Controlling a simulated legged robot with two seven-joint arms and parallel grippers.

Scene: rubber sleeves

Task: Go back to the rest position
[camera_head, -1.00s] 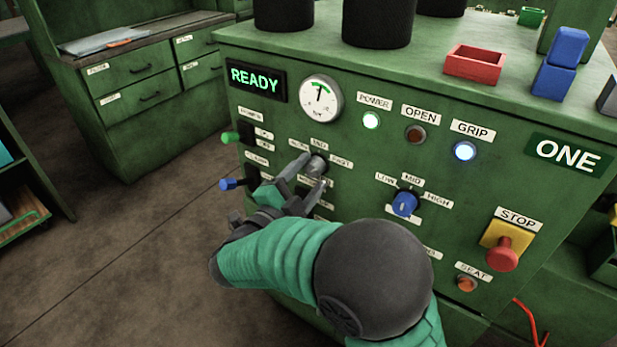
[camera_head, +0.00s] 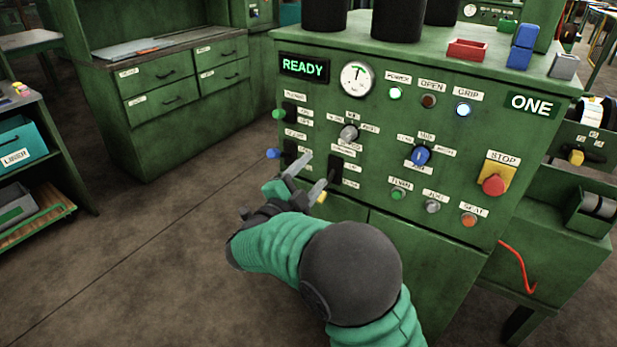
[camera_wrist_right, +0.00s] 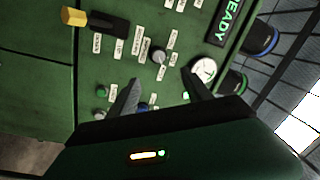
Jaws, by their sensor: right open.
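My right gripper (camera_head: 305,180) is open and empty in the head view. It is in front of the lower left part of the green machine's panel (camera_head: 370,215). In the right wrist view its two fingers (camera_wrist_right: 160,88) stand apart, with labels and a grey knob (camera_wrist_right: 158,57) of the panel visible beyond them. The grey selector knob (camera_head: 349,133) is above the gripper in the head view, clear of the fingers. A yellow-tipped lever shows just beside the fingers; I cannot tell how near it is. My left gripper is not in view.
The machine has a READY display (camera_head: 303,67), a gauge (camera_head: 357,79), a blue knob (camera_head: 422,156) and a red stop button (camera_head: 493,185). A red hook (camera_head: 519,265) sticks out at lower right. A shelf unit (camera_head: 60,160) stands at left. The floor (camera_head: 170,240) between is clear.

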